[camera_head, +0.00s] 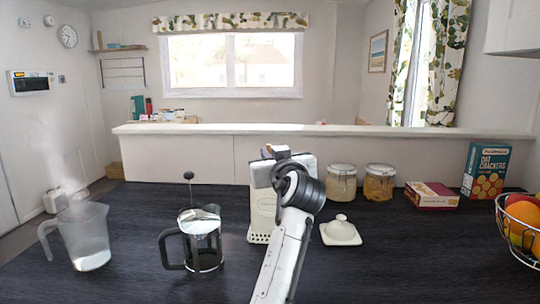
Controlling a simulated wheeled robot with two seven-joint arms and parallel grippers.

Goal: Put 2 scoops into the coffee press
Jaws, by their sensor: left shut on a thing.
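The coffee press (206,247), a glass jug with a black handle on its left, stands on the dark worktop left of centre. Silver metal shows at its top, and a thin rod with a dark knob (188,175) rises above it. A cream canister (260,217) stands to its right, partly hidden by my left arm. A cream lid with a knob (341,230) lies on the worktop right of the arm. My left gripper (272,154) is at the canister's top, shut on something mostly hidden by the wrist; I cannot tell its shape. No scoop is clearly visible. My right gripper is out of view.
A steaming clear jug (86,240) stands at the left. Two glass jars (341,184) (379,183), a red box (431,195) and a cracker box (485,174) stand along the back right. A wire fruit bowl (520,232) is at the right edge. The front right worktop is clear.

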